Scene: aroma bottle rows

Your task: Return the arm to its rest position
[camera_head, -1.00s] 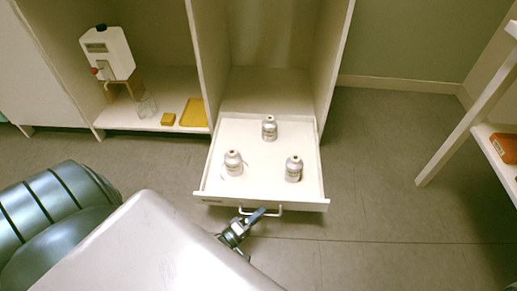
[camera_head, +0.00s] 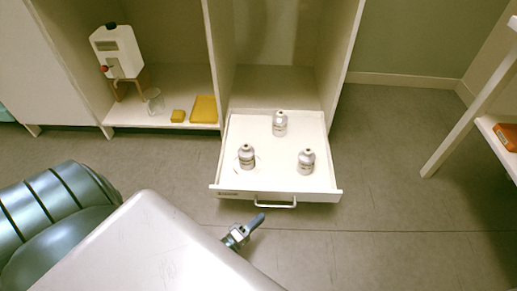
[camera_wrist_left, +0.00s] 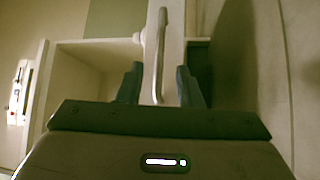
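My left gripper (camera_head: 257,219) is just in front of the open drawer, a little left of and below its white handle (camera_head: 276,204), with a small gap. In the left wrist view my gripper (camera_wrist_left: 160,88) has two dark fingers spread apart, with the handle (camera_wrist_left: 158,55) showing beyond and between them. The fingers do not press on it. The drawer (camera_head: 230,187) is pulled out and holds three silver bottles: one at the back (camera_head: 279,124), one at front left (camera_head: 246,157) and one at front right (camera_head: 306,161). My right gripper is not in view.
A white dispenser (camera_head: 117,50) stands on a cabinet shelf at left, with a glass (camera_head: 155,102), a small yellow block (camera_head: 178,116) and a yellow plate (camera_head: 204,110). A table leg (camera_head: 455,115) is at right. The floor (camera_head: 400,220) right of the drawer is clear.

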